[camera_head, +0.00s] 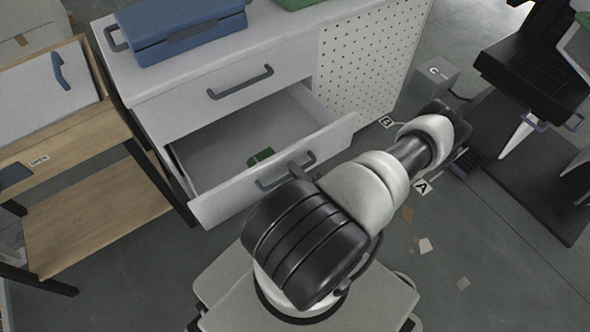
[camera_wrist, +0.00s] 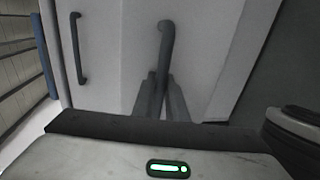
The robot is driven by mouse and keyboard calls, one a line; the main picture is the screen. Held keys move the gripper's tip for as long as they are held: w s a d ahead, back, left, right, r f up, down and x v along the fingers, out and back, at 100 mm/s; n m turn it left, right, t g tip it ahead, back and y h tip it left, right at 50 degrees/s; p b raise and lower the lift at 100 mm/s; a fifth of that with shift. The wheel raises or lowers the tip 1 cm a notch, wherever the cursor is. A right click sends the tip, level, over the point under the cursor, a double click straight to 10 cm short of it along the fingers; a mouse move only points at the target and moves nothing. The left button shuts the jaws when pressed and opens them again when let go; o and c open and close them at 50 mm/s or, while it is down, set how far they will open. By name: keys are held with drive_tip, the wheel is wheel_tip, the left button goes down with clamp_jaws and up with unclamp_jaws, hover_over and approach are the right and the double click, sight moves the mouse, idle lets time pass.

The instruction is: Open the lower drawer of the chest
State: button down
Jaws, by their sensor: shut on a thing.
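The white chest (camera_head: 225,62) stands at the upper middle of the head view. Its lower drawer (camera_head: 232,208) is pulled out, and its inside shows with a small green thing (camera_head: 260,156) in it. The upper drawer (camera_head: 190,112) is closed and has a dark bar handle (camera_head: 240,82). My gripper (camera_wrist: 160,95) is shut on the lower drawer's dark handle (camera_wrist: 166,42) in the wrist view. In the head view my arm partly hides the gripper, and part of the handle (camera_head: 275,183) shows beside it.
A blue case (camera_head: 185,30) lies on the chest top. A wooden bench (camera_head: 95,215) stands at the left, close to the chest. A grey block marked C (camera_head: 432,78) is on the floor at the right. Small scraps (camera_head: 426,245) lie on open floor at the lower right.

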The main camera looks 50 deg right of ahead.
drive_tip(key=c, duration=2)
unclamp_jaws()
drive_tip(key=shift+c, duration=0.2)
drive_tip(key=p+v, duration=0.1)
drive_tip(key=v, duration=1.6)
drive_tip(key=shift+s, duration=0.2)
